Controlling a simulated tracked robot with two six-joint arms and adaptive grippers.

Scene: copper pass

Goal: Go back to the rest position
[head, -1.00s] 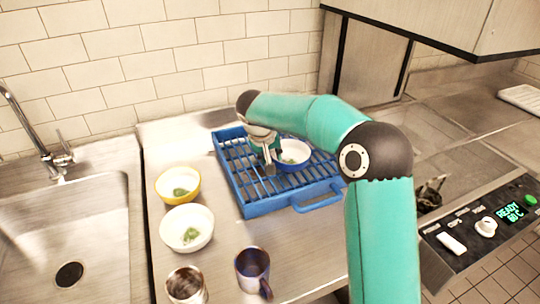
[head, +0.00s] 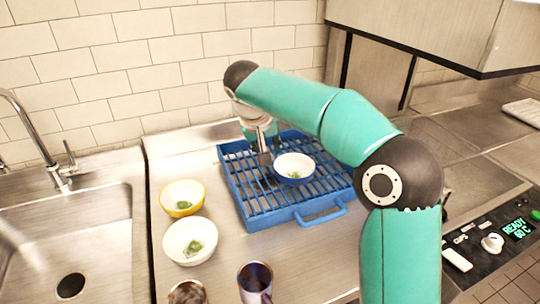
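My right gripper (head: 262,150) hangs over the back left part of the blue rack (head: 257,225), pointing down. Its fingers look apart with nothing between them. A white and blue bowl (head: 294,162) with green bits in it stands upright on the rack, just right of the fingers and apart from them. My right arm reaches in from the lower right and crosses over the rack's right side. My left gripper is not in view.
A yellow bowl (head: 182,190) and a white bowl (head: 178,242), both with greens, stand left of the rack. A dark mug (head: 254,280) and a metal cup (head: 187,292) are in front. The sink (head: 120,260) is at left, a control panel (head: 490,245) at right.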

